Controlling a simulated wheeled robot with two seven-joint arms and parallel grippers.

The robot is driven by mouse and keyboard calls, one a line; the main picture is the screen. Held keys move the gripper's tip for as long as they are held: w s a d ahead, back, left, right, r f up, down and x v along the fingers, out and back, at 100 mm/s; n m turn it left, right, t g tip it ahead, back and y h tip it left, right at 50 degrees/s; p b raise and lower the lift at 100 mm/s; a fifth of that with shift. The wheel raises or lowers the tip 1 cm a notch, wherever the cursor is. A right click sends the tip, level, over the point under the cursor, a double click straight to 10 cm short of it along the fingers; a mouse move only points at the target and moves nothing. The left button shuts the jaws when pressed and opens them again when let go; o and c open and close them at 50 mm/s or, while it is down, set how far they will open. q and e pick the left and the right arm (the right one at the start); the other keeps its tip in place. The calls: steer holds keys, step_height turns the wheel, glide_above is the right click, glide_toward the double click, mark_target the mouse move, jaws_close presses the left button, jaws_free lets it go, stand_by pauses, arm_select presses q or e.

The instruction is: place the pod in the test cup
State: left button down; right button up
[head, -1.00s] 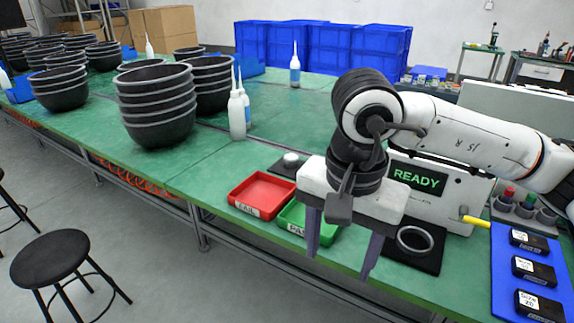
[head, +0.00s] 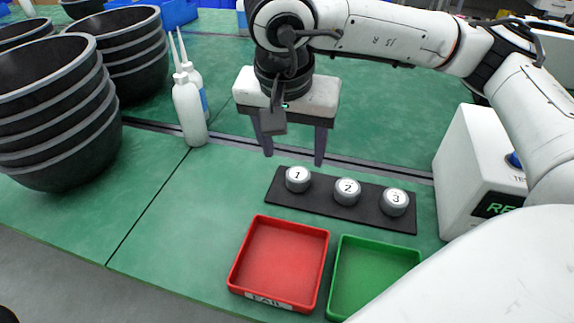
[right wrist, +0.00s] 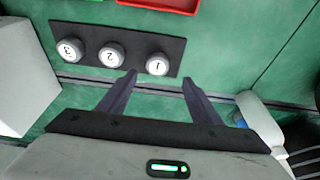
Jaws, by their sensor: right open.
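Three round grey pods with white numbered tops sit in a row on a black strip (head: 326,204). Pod 1 (head: 298,179) is at the left, pod 2 (head: 347,191) in the middle and pod 3 (head: 394,202) at the right. My right gripper (head: 294,160) is open and empty, pointing down just behind pod 1. In the right wrist view, pod 1 (right wrist: 158,64) shows just beyond the gap between the fingertips, apart from them. The test cup is not visible now. My left gripper is not in view.
A red FAIL tray (head: 280,262) and a green tray (head: 372,272) lie in front of the strip. A white tester box (head: 480,165) stands at the right. White bottles (head: 189,110) and stacked black bowls (head: 55,120) stand at the left.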

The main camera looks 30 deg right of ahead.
mark_target(298, 174)
steer(key=shift+s+d+f, duration=0.1)
steer(key=shift+d+f, duration=0.1)
steer(key=shift+f, duration=0.85)
steer(key=shift+x, duration=2.75)
steer(key=shift+d, duration=0.1)
steer(key=c, duration=1.2)
steer(key=shift+r, duration=0.15)
steer(key=shift+c, duration=0.2)
